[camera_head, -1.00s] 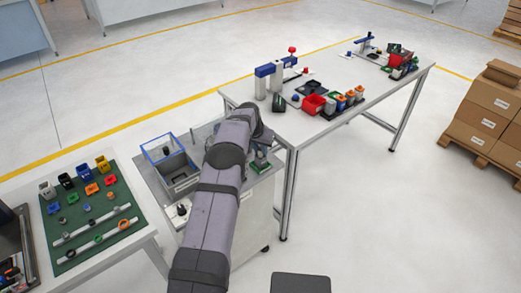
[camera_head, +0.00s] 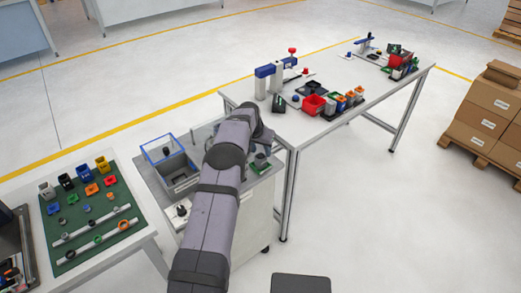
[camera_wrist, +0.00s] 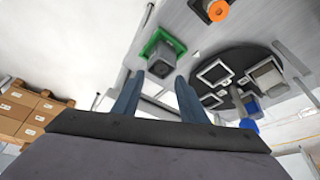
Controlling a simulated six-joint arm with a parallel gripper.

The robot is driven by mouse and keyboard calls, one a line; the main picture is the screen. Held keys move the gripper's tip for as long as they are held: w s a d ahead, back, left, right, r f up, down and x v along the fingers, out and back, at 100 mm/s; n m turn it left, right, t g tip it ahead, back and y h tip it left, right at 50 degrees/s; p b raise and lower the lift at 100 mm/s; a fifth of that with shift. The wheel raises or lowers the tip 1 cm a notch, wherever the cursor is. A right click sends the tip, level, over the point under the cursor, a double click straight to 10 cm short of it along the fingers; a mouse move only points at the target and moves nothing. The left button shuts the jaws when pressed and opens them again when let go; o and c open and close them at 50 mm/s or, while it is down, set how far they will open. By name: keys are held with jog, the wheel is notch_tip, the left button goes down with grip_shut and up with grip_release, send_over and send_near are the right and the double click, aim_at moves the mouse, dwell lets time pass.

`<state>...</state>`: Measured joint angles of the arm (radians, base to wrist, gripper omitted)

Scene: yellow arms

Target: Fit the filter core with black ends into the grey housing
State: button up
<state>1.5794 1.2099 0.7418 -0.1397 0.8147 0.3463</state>
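My gripper (camera_wrist: 158,92) shows in the wrist view with its two blue-grey fingers apart and nothing visible between them. A grey block with a dark square top (camera_wrist: 161,58) sits in a green square base (camera_wrist: 180,45) just beyond the fingertips; I cannot tell whether it is the housing. In the head view my arm hides the gripper, and a small green and dark item (camera_head: 260,161) shows beside the arm's end. A grey square-mouthed part (camera_head: 47,190) stands on the green mat at the left and may be a housing. I cannot make out a filter core with black ends.
A blue-rimmed clear bin (camera_head: 172,180) stands left of my arm. The green mat (camera_head: 125,190) carries coloured blocks and rails. A long table (camera_head: 350,112) at right holds a red bin and tools. In the wrist view, an orange ring (camera_wrist: 218,10) and a black round plate (camera_wrist: 238,88) lie near.

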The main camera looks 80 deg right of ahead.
jog(key=shift+r, duration=0.1)
jog(key=b+v, duration=0.2)
jog(key=v, duration=0.5)
jog(key=shift+b, duration=0.3)
dwell(0.7)
